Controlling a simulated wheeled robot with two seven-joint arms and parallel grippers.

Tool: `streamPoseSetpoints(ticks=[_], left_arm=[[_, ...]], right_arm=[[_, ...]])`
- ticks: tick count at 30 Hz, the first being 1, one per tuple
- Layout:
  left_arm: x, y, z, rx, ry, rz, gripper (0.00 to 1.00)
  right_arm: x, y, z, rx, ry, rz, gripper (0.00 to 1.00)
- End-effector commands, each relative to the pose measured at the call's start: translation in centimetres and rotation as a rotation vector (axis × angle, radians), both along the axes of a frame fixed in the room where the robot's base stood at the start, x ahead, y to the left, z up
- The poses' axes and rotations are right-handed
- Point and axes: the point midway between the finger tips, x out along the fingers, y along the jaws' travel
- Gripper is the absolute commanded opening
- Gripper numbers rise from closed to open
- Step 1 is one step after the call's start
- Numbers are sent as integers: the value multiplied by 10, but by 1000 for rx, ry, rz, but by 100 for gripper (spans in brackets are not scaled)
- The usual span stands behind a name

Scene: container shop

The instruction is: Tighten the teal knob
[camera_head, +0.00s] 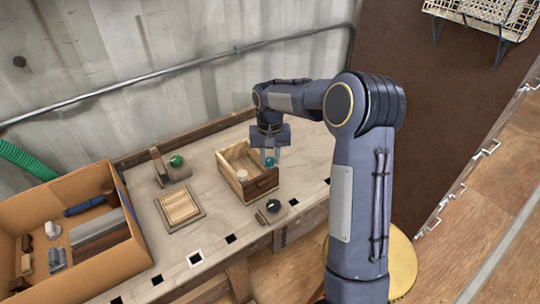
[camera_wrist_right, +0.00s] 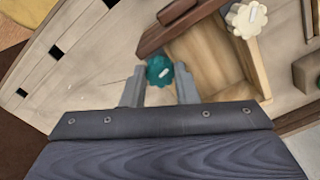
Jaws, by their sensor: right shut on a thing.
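The teal knob (camera_head: 270,161) is between the fingertips of my right gripper (camera_head: 269,154), at the wooden box. In the right wrist view, the teal knob (camera_wrist_right: 160,70) shows between the two fingers of the right gripper (camera_wrist_right: 160,84), which is shut on it. Its underside is hidden, so I cannot tell how it is seated. The open wooden box (camera_head: 232,160) has a dark brown front (camera_head: 262,187). A cream knob (camera_head: 242,176) sits at the box, and it also shows in the wrist view (camera_wrist_right: 246,18). My left gripper is not in view.
A green knob (camera_head: 176,160) is on a wooden fixture left of the box. A square wooden tray (camera_head: 180,207) and a dark round knob (camera_head: 273,206) lie on the bench. A cardboard box (camera_head: 105,262) with tools is at the left. A conduit runs along the wall behind.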

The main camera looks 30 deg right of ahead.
Motion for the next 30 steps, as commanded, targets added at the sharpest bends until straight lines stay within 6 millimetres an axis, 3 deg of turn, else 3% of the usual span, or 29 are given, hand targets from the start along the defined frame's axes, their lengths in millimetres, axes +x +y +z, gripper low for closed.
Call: streamPoseSetpoints(ticks=[15,30], left_arm=[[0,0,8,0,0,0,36],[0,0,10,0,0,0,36]], right_arm=[[1,1,2,1,-3,-435,4],[1,0,1,1,-3,-601,4]])
